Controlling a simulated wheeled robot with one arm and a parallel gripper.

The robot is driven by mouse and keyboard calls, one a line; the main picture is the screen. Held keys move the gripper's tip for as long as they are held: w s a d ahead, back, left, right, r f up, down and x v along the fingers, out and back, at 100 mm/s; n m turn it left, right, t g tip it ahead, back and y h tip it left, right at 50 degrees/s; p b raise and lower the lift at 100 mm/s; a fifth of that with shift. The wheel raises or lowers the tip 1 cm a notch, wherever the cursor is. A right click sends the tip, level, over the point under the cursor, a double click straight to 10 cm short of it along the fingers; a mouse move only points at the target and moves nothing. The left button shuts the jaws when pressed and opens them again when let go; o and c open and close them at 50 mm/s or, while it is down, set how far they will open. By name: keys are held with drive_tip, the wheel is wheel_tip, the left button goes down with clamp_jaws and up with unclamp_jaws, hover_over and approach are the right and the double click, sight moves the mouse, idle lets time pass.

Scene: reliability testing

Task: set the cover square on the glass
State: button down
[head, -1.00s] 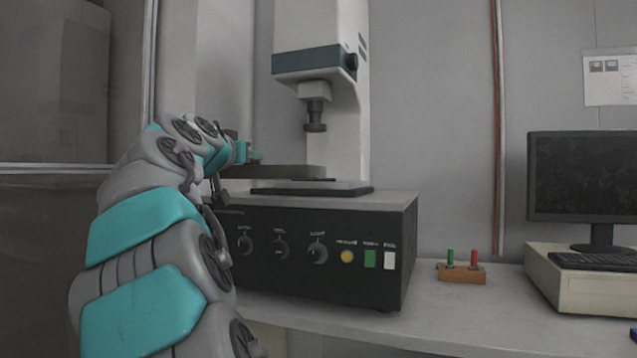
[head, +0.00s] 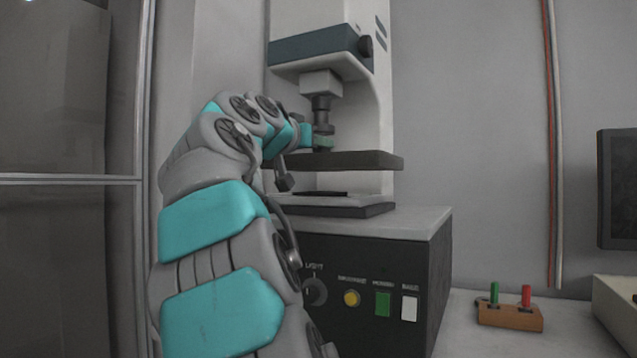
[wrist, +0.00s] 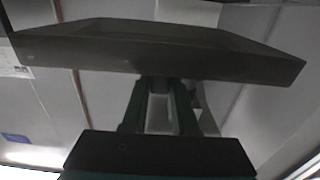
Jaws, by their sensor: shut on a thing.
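The cover (head: 365,160) is a flat dark grey slab, held roughly level in the air above the instrument's stage. In the wrist view the cover (wrist: 170,52) spans the top of the picture, beyond my fingers. My gripper (head: 322,143) is shut on it from above in the head view, and its fingers (wrist: 160,105) also show in the wrist view. Below the cover, apart from it, a thin pale plate, seemingly the glass (head: 350,201), lies on a black base with a dark thin piece on top. My arm hides their left side.
The instrument's column and lens (head: 321,104) stand right over the cover, with little room between. The black control box (head: 400,265) carries the stage. A wooden block (head: 510,316) with green and red pegs sits at right, beside a monitor (head: 617,190).

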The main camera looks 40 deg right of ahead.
drive_tip(key=p, duration=0.6)
approach(307, 171)
drive_tip(key=d+r, duration=0.1)
drive_tip(key=s+d+r, duration=0.1)
drive_tip(key=d, duration=0.1)
drive_tip(key=s+d+r, duration=0.1)
drive_tip(key=shift+d+r, duration=0.3)
drive_tip(key=shift+r, duration=0.1)
drive_tip(key=shift+d+f+b, duration=0.15)
drive_tip(key=shift+f+b, duration=0.25)
drive_tip(key=shift+f, duration=0.35)
drive_tip(key=shift+f+b, duration=0.4)
drive_tip(key=shift+f, duration=0.8)
drive_tip(key=shift+f, duration=0.1)
drive_tip(key=shift+f+b, duration=0.3)
drive_tip(key=shift+b, duration=0.2)
drive_tip(key=shift+f, duration=0.2)
drive_tip(key=c, duration=0.7)
unclamp_jaws()
drive_tip(key=shift+r, duration=0.1)
